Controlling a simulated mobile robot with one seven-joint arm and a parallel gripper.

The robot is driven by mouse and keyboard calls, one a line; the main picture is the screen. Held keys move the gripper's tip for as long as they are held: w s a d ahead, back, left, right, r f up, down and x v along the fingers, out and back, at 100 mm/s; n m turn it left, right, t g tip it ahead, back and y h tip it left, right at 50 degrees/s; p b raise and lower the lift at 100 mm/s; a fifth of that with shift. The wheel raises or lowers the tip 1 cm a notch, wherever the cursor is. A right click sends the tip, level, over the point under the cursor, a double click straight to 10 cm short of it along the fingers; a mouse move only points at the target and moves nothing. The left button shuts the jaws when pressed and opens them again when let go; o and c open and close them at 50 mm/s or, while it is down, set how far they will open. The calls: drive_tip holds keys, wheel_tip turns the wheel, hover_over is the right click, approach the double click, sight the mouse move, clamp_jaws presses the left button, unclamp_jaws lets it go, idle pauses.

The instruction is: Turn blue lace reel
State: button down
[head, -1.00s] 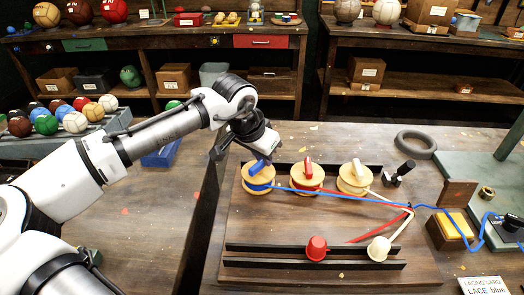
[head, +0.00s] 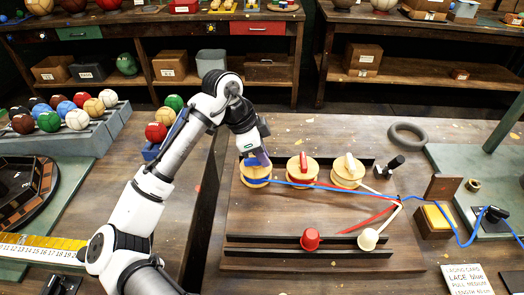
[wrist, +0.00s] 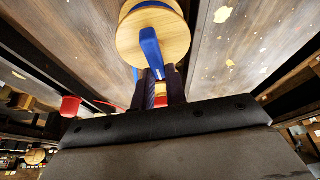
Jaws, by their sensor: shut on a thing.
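The blue lace reel (head: 249,173) is a wooden spool with blue lace and a blue handle on top, at the left of a row of three reels. It also shows in the wrist view (wrist: 176,36), with its blue handle (wrist: 151,50) running toward my fingers. My gripper (head: 257,160) is over this reel, and in the wrist view my gripper (wrist: 156,76) is shut on the handle's near end. The blue lace (head: 340,188) runs right from the reel. The fingertips are partly hidden in the head view.
A red-handled reel (head: 303,176) and a white-handled reel (head: 348,180) stand to the right. A lacing card (head: 466,280) reading "LACE blue" lies at lower right.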

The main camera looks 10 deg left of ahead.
sight(242, 165)
drive_tip(key=shift+m+g, duration=0.3)
drive_tip(key=shift+m, duration=0.3)
drive_tip(key=shift+s+m, duration=0.1)
drive_tip(key=shift+m, duration=0.2)
drive_tip(key=c, duration=1.4)
unclamp_jaws()
drive_tip(key=shift+c, duration=0.2)
drive_tip(key=w+b+v, duration=0.1)
drive_tip(key=v, duration=1.2)
drive_tip(key=shift+s+r, duration=0.4)
drive_tip(key=shift+s, duration=0.1)
drive_tip(key=shift+a, duration=0.1)
